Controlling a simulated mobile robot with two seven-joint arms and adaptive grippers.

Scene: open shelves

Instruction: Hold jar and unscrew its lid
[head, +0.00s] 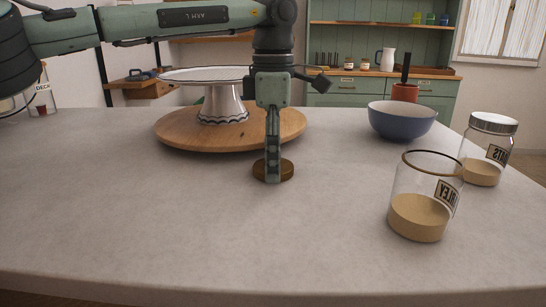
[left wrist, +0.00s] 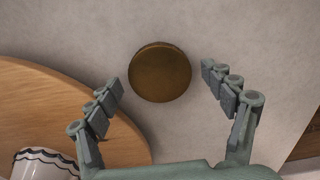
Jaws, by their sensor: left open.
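An open glass jar (head: 420,215) with a partly visible label stands at the front right of the table, part filled with tan contents. Its brown rim is bare. A round brown lid (head: 288,171) lies flat on the table left of the jar, apart from it. My left gripper (head: 272,172) points down at the lid and hides part of it. In the left wrist view the lid (left wrist: 160,72) shows between the spread fingers (left wrist: 164,84), which are open and hold nothing. Whether the fingertips touch the table I cannot tell. My right gripper is not in view.
A round wooden board (head: 180,130) bearing a white cake stand (head: 222,104) is close behind my left gripper. A blue bowl (head: 402,122) and a metal-lidded jar (head: 489,148) stand at right. The table's front left is clear.

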